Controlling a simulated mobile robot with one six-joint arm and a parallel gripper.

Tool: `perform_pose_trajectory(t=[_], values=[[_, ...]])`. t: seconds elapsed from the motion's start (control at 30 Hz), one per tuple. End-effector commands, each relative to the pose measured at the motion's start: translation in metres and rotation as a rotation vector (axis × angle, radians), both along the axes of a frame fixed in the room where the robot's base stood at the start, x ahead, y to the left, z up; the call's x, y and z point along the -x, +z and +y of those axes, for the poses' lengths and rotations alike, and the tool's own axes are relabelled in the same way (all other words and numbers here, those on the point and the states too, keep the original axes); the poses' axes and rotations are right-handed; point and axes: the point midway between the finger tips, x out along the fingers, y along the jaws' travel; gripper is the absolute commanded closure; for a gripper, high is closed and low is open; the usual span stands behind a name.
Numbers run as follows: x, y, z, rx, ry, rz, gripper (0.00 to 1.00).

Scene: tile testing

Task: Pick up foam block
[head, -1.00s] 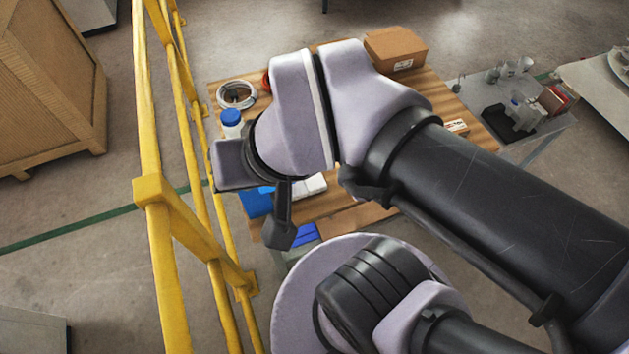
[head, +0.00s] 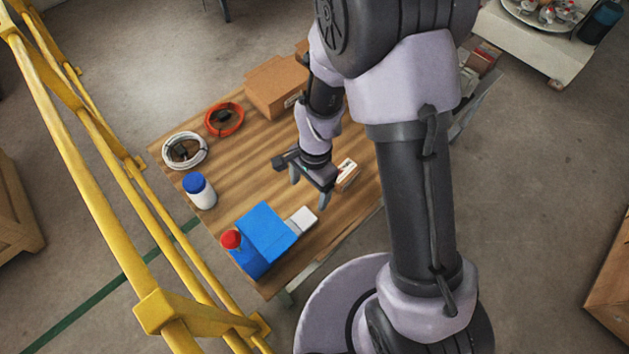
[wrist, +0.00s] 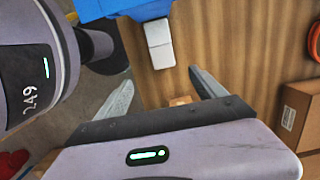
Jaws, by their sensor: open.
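A small whitish block (head: 301,219), which looks like the foam block, lies on the wooden table beside a blue box-like item (head: 265,232). It also shows in the wrist view (wrist: 159,43), at top centre against the blue item (wrist: 115,8). My gripper (head: 309,190) is open and empty above the table, behind and slightly right of the block in the head view. In the wrist view my open fingers (wrist: 160,78) point toward the block, which is apart from them. A small labelled box (head: 347,172) sits just right of my gripper.
On the table (head: 240,168) are a white cable coil (head: 184,150), an orange coil (head: 225,119), a blue-capped bottle (head: 199,191), a red-capped bottle (head: 232,240) and a cardboard box (head: 272,87). A yellow railing (head: 95,190) runs along the left.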

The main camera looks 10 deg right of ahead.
Motion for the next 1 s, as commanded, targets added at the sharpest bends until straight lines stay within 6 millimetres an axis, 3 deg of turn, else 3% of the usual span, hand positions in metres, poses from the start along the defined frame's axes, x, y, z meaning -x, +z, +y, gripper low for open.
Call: perform_pose_trajectory(t=[0.1, 0.3, 0.57, 0.8, 1.0], values=[[0.004, -0.04, 0.003, 0.001, 0.002, 0.005, 0.2], [0.007, -0.098, 0.008, 0.001, 0.001, 0.004, 0.2], [0.006, -0.123, 0.012, 0.0, 0.003, 0.002, 0.2], [0.003, -0.169, 0.015, 0.0, 0.003, 0.002, 0.2], [0.003, -0.166, 0.016, 0.0, 0.003, 0.001, 0.2]])
